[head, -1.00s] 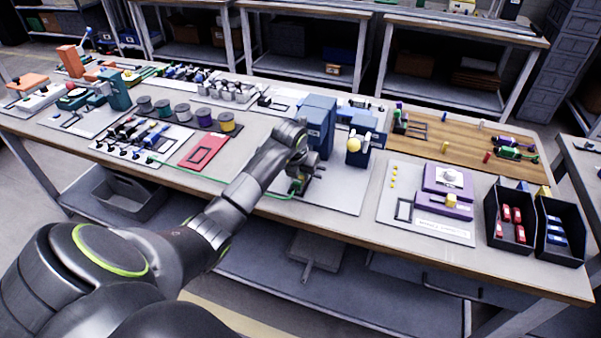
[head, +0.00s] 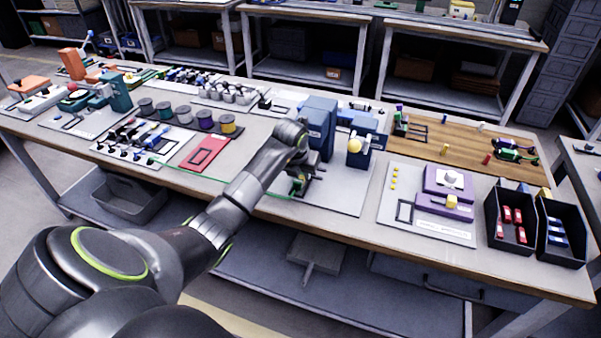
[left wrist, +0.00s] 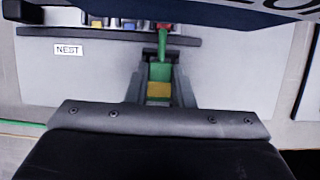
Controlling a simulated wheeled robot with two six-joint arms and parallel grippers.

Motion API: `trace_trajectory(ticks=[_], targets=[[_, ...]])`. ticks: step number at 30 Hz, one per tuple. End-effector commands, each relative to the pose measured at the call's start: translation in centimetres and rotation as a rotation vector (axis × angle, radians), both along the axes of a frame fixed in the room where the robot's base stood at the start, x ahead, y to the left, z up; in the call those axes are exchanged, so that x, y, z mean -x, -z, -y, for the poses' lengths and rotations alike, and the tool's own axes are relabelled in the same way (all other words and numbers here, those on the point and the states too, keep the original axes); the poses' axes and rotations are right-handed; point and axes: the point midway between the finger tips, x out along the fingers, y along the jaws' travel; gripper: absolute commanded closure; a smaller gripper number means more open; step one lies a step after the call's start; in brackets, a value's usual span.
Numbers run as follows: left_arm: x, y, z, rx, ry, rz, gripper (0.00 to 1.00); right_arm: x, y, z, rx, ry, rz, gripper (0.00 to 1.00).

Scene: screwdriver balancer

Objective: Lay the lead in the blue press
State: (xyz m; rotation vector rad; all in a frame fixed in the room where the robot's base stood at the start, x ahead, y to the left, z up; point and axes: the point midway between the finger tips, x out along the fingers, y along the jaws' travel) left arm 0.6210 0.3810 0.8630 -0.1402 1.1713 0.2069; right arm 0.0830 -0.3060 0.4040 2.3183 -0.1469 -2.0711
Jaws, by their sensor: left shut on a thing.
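The blue press (head: 319,118) stands on a pale board just beyond my left gripper. My left gripper (head: 299,185) is low over the front left part of that board, in front of the press. It is shut on the lead, whose green end with a yellow band (left wrist: 159,73) shows between the fingers in the left wrist view. A thin green cable (head: 190,174) runs from there to the left along the bench. A red piece (left wrist: 166,33) lies straight ahead of the green end; I cannot tell if they touch. My right gripper is not in view.
A "NEST" label (left wrist: 68,49) and a dark bar (left wrist: 100,36) lie ahead in the wrist view. A blue block with a yellow button (head: 355,147) stands right of the press. A red tray (head: 204,152) lies left, purple fixtures (head: 446,190) and black bins (head: 510,215) right.

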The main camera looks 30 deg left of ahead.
Motion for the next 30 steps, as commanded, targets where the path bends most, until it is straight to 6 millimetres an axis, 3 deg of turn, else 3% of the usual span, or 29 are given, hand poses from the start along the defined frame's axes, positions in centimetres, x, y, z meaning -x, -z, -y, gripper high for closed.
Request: trace_trajectory(ticks=[1,8,30], targets=[[-0.49,-0.75,-0.15,-0.006,-0.001,0.017,0.99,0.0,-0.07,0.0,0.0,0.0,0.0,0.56],[-0.51,-0.8,-0.18,-0.006,-0.002,0.019,0.99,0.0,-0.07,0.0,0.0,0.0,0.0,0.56],[-0.71,0.14,-0.13,-0.005,-0.001,0.017,0.99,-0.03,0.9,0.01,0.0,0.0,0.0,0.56]])
